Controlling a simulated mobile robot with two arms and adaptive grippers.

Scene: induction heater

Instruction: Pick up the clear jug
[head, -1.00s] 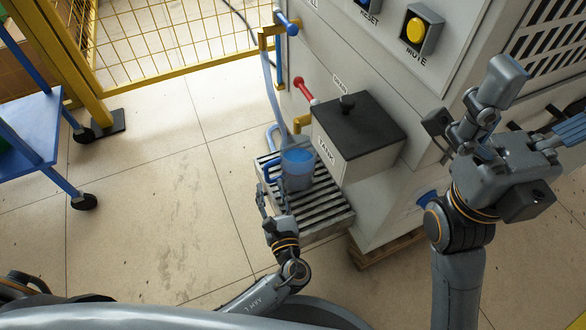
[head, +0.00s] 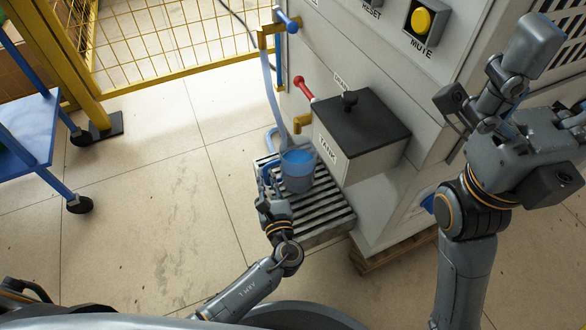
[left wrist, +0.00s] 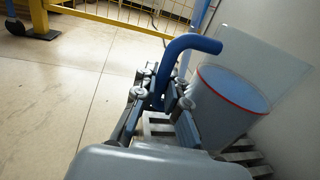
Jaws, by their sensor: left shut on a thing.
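The clear jug (head: 298,172) stands upright on the slatted grate, with blue liquid showing in it and a blue handle (head: 268,173) on its left side. My left gripper (head: 268,190) is at the handle. In the left wrist view, the gripper's two fingers (left wrist: 163,92) are shut around the upright part of the blue handle (left wrist: 190,44), and the jug's body (left wrist: 222,108) with a red rim line is to their right. My right gripper (head: 500,95) is raised at the upper right, far from the jug; its jaw state is unclear.
The slatted grate (head: 325,215) sits beside the tank (head: 345,160) with its black lid. A red-handled valve (head: 303,86) and a hose (head: 270,85) are above and behind the jug. A blue cart (head: 30,135) and yellow fence (head: 185,65) are at left. The floor between is clear.

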